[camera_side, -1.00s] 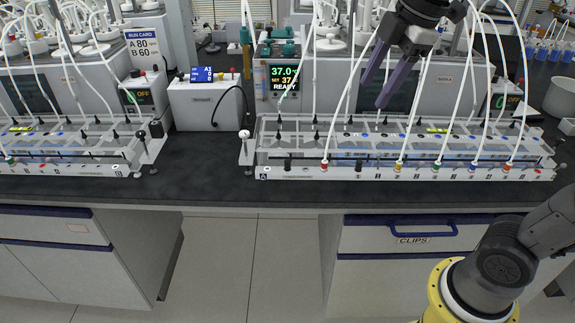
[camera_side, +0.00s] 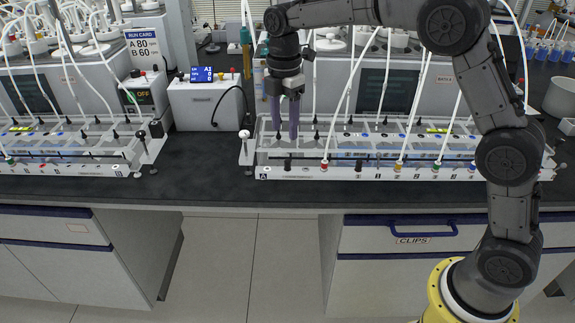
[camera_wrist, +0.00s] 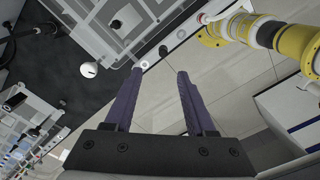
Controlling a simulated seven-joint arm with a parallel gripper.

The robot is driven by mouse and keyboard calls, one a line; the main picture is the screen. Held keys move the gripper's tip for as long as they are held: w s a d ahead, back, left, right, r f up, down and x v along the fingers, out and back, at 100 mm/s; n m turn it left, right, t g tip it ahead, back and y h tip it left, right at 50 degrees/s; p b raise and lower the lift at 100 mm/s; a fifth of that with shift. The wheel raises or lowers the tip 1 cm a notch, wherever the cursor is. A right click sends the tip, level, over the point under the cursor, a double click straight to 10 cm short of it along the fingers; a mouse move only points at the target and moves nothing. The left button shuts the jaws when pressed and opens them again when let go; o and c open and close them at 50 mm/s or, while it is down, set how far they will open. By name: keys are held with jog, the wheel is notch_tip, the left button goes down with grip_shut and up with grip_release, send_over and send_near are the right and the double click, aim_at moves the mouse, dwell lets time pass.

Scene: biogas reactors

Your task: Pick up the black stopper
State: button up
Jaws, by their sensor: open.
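A black stopper (camera_side: 288,163) stands in the front rail of the right-hand rack (camera_side: 310,172), near its left end. In the wrist view, a dark round top that looks like this stopper (camera_wrist: 163,50) lies just beyond my fingertips. My gripper (camera_side: 284,133) is open and empty, with its purple fingers pointing down over the left end of the rack. In the side view its tips appear above the stopper, apart from it. The wrist view shows the gap between the two fingers (camera_wrist: 160,71) clear. Another black stopper (camera_side: 359,165) stands further right on the same rail.
A white knob (camera_side: 244,134) rises at the rack's left end. Several tubes arch over the rack. The dark bench (camera_side: 210,180) is clear in front and to the left.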

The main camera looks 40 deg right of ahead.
send_over(288, 161)
jog(key=f, duration=0.4)
jog(key=shift+w+a+f, duration=0.15)
jog(key=shift+w+f, duration=0.1)
jog(key=shift+w, duration=0.1)
jog(key=shift+s+f, duration=0.15)
jog(key=shift+f, duration=1.2)
jog(key=shift+s+f, duration=0.1)
jog(key=shift+f, duration=1.25)
grip_shut()
